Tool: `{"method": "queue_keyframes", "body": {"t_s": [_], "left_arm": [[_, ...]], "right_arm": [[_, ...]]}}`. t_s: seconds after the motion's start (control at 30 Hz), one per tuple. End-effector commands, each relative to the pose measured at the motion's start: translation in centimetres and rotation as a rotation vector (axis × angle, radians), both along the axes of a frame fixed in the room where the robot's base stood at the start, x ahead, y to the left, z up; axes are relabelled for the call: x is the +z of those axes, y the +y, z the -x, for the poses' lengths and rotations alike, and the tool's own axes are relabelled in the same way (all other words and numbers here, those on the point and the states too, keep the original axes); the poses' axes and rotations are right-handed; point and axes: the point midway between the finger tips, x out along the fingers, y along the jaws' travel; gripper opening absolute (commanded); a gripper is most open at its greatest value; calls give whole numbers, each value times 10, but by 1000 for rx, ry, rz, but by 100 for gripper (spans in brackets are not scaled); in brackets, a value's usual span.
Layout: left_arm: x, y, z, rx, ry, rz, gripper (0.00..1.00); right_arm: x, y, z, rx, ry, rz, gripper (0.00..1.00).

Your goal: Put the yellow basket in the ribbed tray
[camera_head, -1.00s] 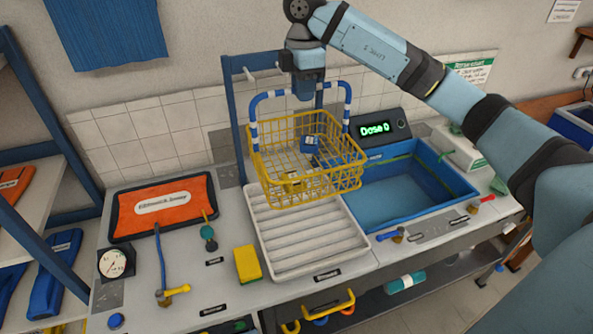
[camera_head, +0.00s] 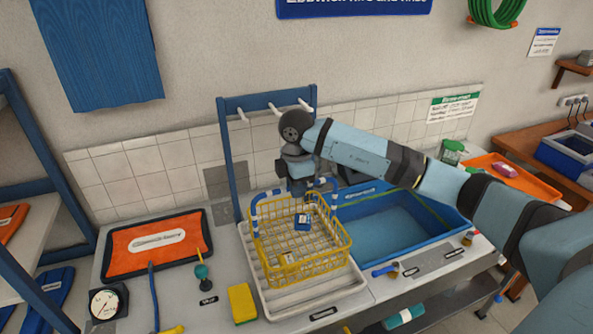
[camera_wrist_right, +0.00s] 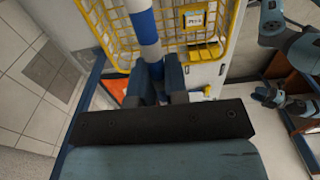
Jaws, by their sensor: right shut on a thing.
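My right gripper (camera_head: 303,190) is above the basket's back side, shut on the handle. In the right wrist view, the gripper's dark blue fingers (camera_wrist_right: 158,86) close around the striped handle (camera_wrist_right: 148,32), with yellow basket mesh beyond. The basket covers much of the tray.
A blue basin (camera_head: 410,245) is right of the tray, and a blue rack frame (camera_head: 229,165) stands behind it. A yellow sponge (camera_head: 242,303) lies close to the tray's left side. An orange mat (camera_head: 155,243) and a gauge (camera_head: 104,303) are farther left.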

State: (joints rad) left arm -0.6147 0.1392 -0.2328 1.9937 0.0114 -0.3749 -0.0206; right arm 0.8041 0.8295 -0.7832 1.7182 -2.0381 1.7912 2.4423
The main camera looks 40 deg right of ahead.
Motion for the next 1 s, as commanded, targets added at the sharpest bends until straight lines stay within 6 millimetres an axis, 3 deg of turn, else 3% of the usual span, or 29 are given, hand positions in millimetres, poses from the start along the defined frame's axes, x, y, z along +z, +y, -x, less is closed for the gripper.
{"method": "queue_keyframes", "body": {"t_s": [0.17, 0.5, 0.8, 0.83, 0.9, 0.93, 1.0], "left_arm": [[2, 1, 0, 3, -1, -1, 43], [7, 2, 0, 6, -1, -2, 43], [5, 2, 1, 5, 1, -2, 43], [4, 2, 1, 5, 1, -2, 43], [4, 2, 1, 5, 3, -2, 43], [4, 2, 1, 5, 3, -2, 43], [4, 2, 1, 5, 3, -2, 43]], "right_arm": [[-5, 0, -1, -1, -4, -1, 0], [-42, 0, 0, -1, -2, -1, 0], [-44, 0, -1, -1, -4, -1, 0], [-47, 0, 0, 0, 0, 0, 18], [-46, 0, 0, 0, 0, 0, 35], [-46, 0, 0, 0, 0, 0, 39], [-46, 0, 0, 0, 0, 0, 39]]}}
